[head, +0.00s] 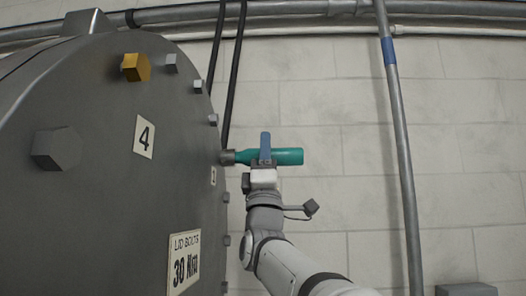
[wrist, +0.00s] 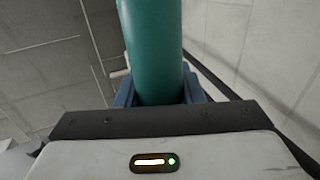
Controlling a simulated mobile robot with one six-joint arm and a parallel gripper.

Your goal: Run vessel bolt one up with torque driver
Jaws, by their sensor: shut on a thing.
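The torque driver (head: 288,156) is a teal cylinder with a dark socket end, lying level in the head view. My gripper (head: 265,147) is shut around its body with blue fingers; in the wrist view my gripper (wrist: 158,98) also holds the teal driver (wrist: 152,40). The socket end points left and meets the rim of the grey vessel lid (head: 100,190), just above a small plate (head: 213,176) that seems to read 1. Any bolt there is hidden by the socket, and I cannot tell how fully it is seated.
A plate reads 4 (head: 144,137); another reads 30 Nm (head: 184,262). Black hoses (head: 234,75) hang behind the driver. A grey pipe (head: 402,150) runs down the wall at right.

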